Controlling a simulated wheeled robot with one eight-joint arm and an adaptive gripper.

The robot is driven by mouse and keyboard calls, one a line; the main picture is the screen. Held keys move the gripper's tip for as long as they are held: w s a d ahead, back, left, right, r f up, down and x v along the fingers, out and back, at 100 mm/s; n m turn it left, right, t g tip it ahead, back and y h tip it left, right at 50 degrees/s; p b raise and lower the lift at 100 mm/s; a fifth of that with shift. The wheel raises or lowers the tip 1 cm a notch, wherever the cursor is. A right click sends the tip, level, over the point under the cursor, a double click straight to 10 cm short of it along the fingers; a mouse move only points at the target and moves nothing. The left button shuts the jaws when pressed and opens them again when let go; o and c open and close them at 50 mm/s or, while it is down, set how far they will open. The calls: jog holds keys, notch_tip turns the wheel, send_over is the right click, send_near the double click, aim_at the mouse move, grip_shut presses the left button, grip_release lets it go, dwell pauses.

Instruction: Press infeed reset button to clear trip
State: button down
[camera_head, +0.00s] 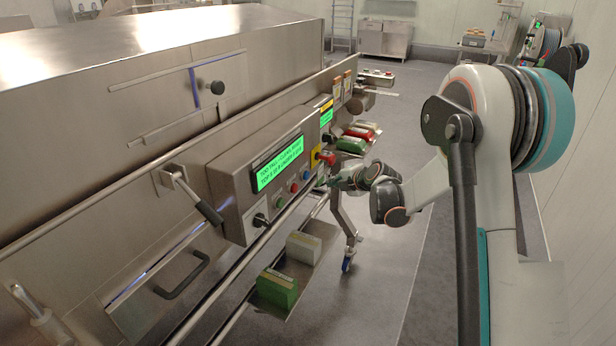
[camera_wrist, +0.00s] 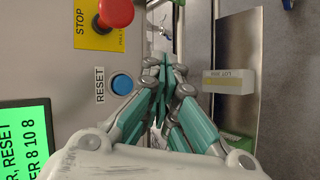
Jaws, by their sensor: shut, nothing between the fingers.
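The blue reset button (camera_wrist: 122,84) is beside a RESET label (camera_wrist: 100,85) on the steel control panel in the wrist view. In the head view the blue button (camera_head: 306,174) is small, right of a red and a green button. My gripper (camera_wrist: 164,66) is shut and empty, its teal fingers to the right of the blue button in the wrist view. A gap shows between fingers and button in the picture; the depth between them is hard to judge. In the head view my gripper (camera_head: 334,181) is small, close to the panel's right end.
A red stop knob (camera_wrist: 115,12) on a yellow plate sits near the reset button. A lit green display (camera_head: 278,163) shows a too-tall, clear, reset message. White (camera_head: 303,248) and green (camera_head: 277,288) boxes lie below the panel. The aisle floor at right is open.

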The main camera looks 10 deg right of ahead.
jog(key=shift+w+a, duration=0.8)
jog(key=shift+a, duration=0.25)
jog(key=shift+w+a, duration=0.75)
jog(key=shift+a, duration=0.25)
jog(key=shift+a, duration=0.15)
jog(key=shift+w+a, duration=0.2)
jog(key=shift+w+a, duration=0.35)
jog(key=shift+a, duration=0.15)
dwell(0.9)
jog(key=shift+d, duration=0.1)
jog(key=shift+s+d, duration=0.6)
jog(key=shift+d, duration=0.1)
jog(key=shift+b, duration=0.3)
jog(key=s+d, duration=0.1)
jog(key=d, duration=0.1)
jog(key=s+d, duration=0.2)
dwell(0.5)
